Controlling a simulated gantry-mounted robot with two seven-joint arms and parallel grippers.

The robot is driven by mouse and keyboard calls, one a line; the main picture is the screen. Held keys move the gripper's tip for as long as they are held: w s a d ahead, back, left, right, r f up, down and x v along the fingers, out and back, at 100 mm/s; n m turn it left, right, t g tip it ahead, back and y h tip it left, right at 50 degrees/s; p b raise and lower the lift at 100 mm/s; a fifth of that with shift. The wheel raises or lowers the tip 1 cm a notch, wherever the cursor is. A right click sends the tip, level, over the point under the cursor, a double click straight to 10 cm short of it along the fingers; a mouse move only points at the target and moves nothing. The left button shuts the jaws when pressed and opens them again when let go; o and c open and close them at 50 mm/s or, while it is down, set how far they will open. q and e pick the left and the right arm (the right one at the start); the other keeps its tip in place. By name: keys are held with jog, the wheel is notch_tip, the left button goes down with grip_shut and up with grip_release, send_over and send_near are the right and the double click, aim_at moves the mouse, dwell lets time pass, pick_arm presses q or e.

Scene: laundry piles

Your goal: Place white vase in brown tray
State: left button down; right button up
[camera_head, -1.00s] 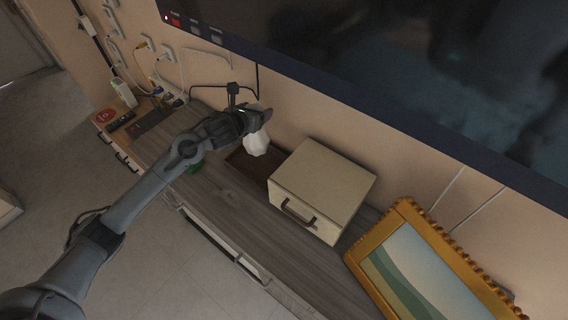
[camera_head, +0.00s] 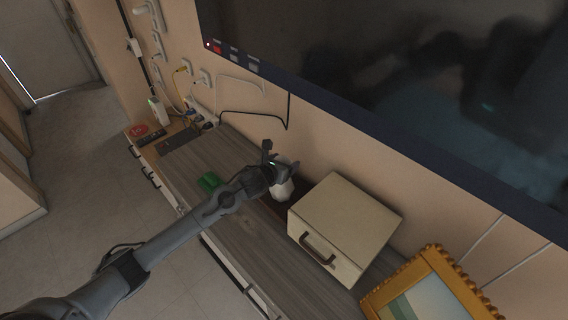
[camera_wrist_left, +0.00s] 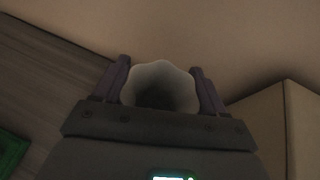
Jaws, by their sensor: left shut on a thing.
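The white vase (camera_head: 284,190) is in my left gripper (camera_head: 279,168), which is shut on it. In the left wrist view the vase's scalloped round mouth (camera_wrist_left: 160,84) sits between the two fingers (camera_wrist_left: 160,92). In the head view the vase is over or in the brown tray (camera_head: 271,204), beside the cream box. Whether its base touches the tray cannot be told. The tray is mostly hidden by the gripper, vase and box. My right gripper is not in view.
A cream box (camera_head: 345,222) with a dark handle stands close to the right of the tray. A gold picture frame (camera_head: 430,290) is further right. A green object (camera_head: 209,181) lies left of my arm. The wall and a large screen (camera_head: 400,80) are behind.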

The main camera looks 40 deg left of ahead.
pick_arm(q)
jog(key=shift+w+r, duration=0.1)
jog(key=shift+c, duration=0.3)
grip_release()
jog(key=shift+f, duration=0.2)
jog(key=shift+r, duration=0.25)
jog(key=p+v, duration=0.1)
jog(key=v, duration=1.1)
